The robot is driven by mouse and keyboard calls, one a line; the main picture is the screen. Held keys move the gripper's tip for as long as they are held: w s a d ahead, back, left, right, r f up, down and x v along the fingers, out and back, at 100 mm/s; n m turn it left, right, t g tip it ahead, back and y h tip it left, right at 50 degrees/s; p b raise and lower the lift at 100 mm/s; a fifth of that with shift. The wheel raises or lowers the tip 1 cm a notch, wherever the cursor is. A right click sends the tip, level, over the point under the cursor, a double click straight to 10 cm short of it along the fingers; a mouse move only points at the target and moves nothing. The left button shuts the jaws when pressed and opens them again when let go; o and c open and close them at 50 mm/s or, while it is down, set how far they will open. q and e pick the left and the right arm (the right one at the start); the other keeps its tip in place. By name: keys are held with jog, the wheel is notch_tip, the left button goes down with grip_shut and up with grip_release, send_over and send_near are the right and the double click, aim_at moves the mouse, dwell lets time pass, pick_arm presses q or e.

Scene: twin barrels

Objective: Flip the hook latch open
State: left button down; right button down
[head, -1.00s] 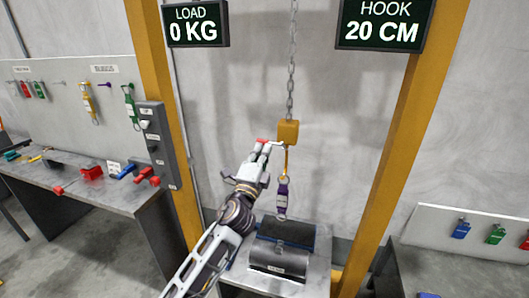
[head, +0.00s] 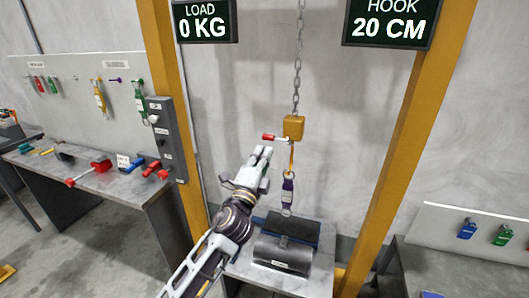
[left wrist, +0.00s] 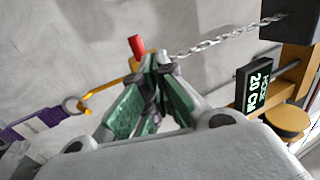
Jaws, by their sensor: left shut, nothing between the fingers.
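The yellow hook block (head: 293,127) hangs on a chain. The red-tipped latch lever (head: 268,137) sticks out to its left, about level; its red end also shows in the left wrist view (left wrist: 136,46). The orange hook (head: 291,157) hangs below the block. A purple tag or sling piece (head: 287,194) hangs from the hook by a ring; it is at the left in the left wrist view (left wrist: 32,125). My left gripper (head: 263,153) is shut and empty, just below and left of the lever, seemingly apart from it. In the left wrist view its fingertips (left wrist: 158,66) partly cover the lever and block.
A dark barrel-like load (head: 283,252) lies on a grey stand under the hook. Yellow posts (head: 410,130) stand on both sides, with a control box (head: 166,138) on the left one. A tool bench (head: 105,180) is at left. The wall behind the hook is bare.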

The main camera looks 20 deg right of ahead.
pick_arm(q)
jog(key=s+a, duration=0.3)
jog(key=s, duration=0.2)
jog(key=shift+s+a+f+b, duration=0.25)
jog(key=shift+a+b, duration=0.1)
jog(key=shift+b, duration=0.1)
dwell(0.5)
